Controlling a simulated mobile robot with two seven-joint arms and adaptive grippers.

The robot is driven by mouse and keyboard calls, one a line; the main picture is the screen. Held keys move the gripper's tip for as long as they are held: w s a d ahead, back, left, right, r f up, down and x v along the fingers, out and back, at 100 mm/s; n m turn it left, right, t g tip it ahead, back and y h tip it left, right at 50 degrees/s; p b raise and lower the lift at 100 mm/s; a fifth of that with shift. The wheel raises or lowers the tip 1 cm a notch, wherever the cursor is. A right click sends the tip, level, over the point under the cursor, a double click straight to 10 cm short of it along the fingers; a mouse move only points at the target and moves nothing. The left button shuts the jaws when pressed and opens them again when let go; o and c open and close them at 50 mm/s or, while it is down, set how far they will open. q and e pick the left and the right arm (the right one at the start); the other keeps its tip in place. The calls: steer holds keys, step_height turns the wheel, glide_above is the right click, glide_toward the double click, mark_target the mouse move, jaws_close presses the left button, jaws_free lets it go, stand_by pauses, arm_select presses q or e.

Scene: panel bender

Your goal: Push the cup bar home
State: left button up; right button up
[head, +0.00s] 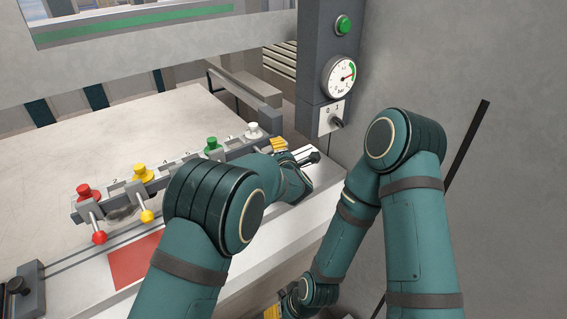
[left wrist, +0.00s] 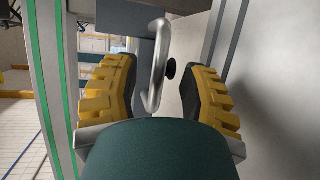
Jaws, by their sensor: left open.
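The grey cup bar (head: 187,160) lies slanted across the machine bed in the head view, carrying red, yellow, green and white knobs. Levers with red and yellow balls stick out at its near left part. My left gripper (head: 279,146) is at the bar's right end, its yellow fingers partly hidden by my arm. In the left wrist view my left gripper (left wrist: 160,68) is open, with a silver bow handle (left wrist: 155,75) between the fingers. I cannot tell whether they touch it. My right gripper (head: 274,311) shows only in part at the bottom of the head view.
A grey post right of the bar holds a green button (head: 343,25), a pressure gauge (head: 341,77) and a switch (head: 337,121). A red patch (head: 135,258) lies on the bed's front ledge. The pale bed (head: 60,160) behind the bar is clear. A plain wall stands at right.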

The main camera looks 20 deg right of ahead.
arm_select(q)
steer(key=s, duration=0.3)
steer(key=s+r, duration=0.1)
steer(key=s, duration=0.2)
steer(key=s+r, duration=0.1)
steer(key=s, duration=0.3)
steer(key=shift+s+a, duration=0.1)
steer(key=shift+a, duration=0.1)
